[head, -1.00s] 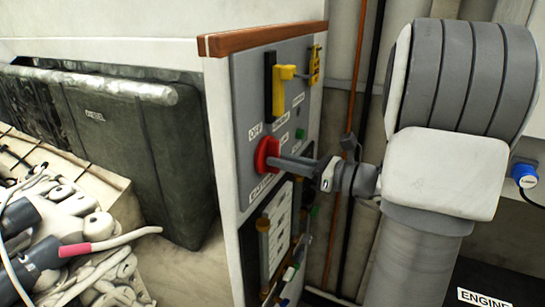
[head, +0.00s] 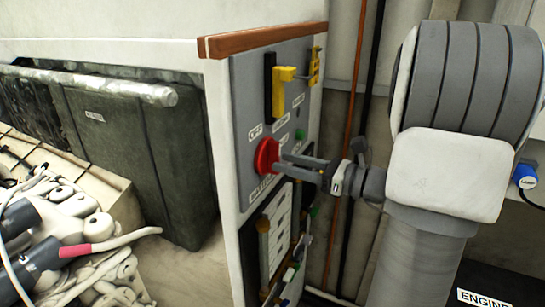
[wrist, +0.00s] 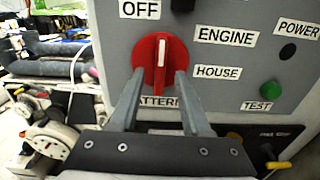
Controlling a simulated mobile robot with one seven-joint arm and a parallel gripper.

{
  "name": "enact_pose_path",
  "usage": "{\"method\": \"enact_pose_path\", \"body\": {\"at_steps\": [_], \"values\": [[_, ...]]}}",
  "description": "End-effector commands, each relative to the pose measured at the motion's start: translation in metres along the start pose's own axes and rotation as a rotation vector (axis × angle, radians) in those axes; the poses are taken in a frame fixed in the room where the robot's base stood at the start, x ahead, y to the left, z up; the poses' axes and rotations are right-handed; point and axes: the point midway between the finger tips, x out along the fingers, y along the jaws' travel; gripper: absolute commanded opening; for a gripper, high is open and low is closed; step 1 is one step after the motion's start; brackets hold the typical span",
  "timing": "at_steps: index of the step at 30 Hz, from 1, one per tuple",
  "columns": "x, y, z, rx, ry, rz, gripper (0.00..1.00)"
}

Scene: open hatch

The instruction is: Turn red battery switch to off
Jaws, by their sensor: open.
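The red battery switch (head: 266,156) is a round knob on the grey panel (head: 245,110) of a white cabinet. In the wrist view the red switch (wrist: 147,60) has a raised grip with a white line, standing close to upright. The OFF label (wrist: 140,9) is above it to the left. The ENGINE label (wrist: 226,37) and HOUSE label (wrist: 217,72) are to its right. My gripper (wrist: 157,76) is open, its fingertips at the knob's lower left and lower right. I cannot tell whether they touch it. In the head view my gripper (head: 284,167) reaches the knob from the right.
A yellow handle (head: 284,75) juts out above the switch. A green TEST button (wrist: 270,90) is right of it. A lower dark panel (head: 262,250) with small fittings is below. Vertical pipes (head: 353,110) run behind my arm. A dark fuel tank (head: 135,150) stands left.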

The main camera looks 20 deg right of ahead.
Motion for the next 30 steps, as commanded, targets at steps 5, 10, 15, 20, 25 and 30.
{"method": "enact_pose_path", "body": {"at_steps": [5, 10, 15, 20, 25, 30], "values": [[-0.015, 0.000, 0.000, 0.001, 0.000, -0.002, 0.47], [-0.029, 0.000, 0.000, 0.001, 0.000, -0.002, 0.47], [-0.042, 0.000, 0.000, 0.001, 0.000, -0.002, 0.47], [-0.055, -0.001, 0.000, 0.000, 0.001, -0.003, 0.47], [-0.067, 0.000, 0.000, 0.000, 0.000, -0.002, 0.47], [-0.071, 0.000, 0.000, 0.000, 0.000, 0.000, 0.47]]}}
